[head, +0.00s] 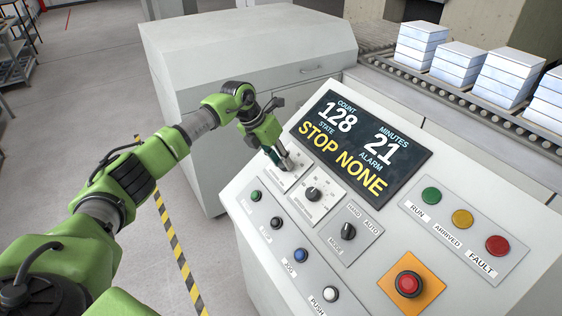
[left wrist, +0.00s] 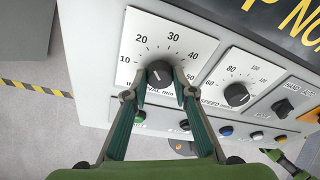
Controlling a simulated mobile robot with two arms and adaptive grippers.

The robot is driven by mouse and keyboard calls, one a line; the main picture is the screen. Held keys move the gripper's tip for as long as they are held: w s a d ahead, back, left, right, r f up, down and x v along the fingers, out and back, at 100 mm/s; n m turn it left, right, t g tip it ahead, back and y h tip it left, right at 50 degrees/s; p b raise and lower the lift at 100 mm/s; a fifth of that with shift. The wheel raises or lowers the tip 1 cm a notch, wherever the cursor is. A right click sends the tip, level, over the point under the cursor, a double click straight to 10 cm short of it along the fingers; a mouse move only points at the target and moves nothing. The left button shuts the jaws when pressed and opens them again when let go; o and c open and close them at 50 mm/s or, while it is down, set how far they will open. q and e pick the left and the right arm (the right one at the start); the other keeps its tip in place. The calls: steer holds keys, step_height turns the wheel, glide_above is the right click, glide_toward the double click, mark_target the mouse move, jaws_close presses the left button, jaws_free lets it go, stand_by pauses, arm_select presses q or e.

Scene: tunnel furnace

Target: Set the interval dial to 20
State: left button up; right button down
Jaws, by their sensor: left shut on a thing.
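The interval dial (left wrist: 160,73) is a black round knob on a white plate marked 10, 20, 30 and 40, labelled in minutes. My left gripper (left wrist: 158,90) is shut on the knob, one fingertip on each side. Its white pointer is hard to read between the fingers. In the head view my left gripper (head: 281,162) reaches down onto the panel at the dial's plate and hides most of the knob. The display (head: 360,145) reads count 128, minutes 21, state STOP, alarm NONE.
The speed dial (head: 313,193) sits close beside the interval dial, with the mode switch (head: 348,230) beyond it. Several buttons line the panel's lower edge. A red emergency button (head: 409,283) is at the front. White stacks (head: 458,62) stand on the conveyor behind.

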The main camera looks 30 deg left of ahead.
arm_select(q)
steer(key=shift+n, duration=0.3)
steer(key=o, duration=1.1)
steer(key=shift+r, duration=0.1)
steer(key=v, duration=1.2)
steer(key=shift+a, duration=0.2)
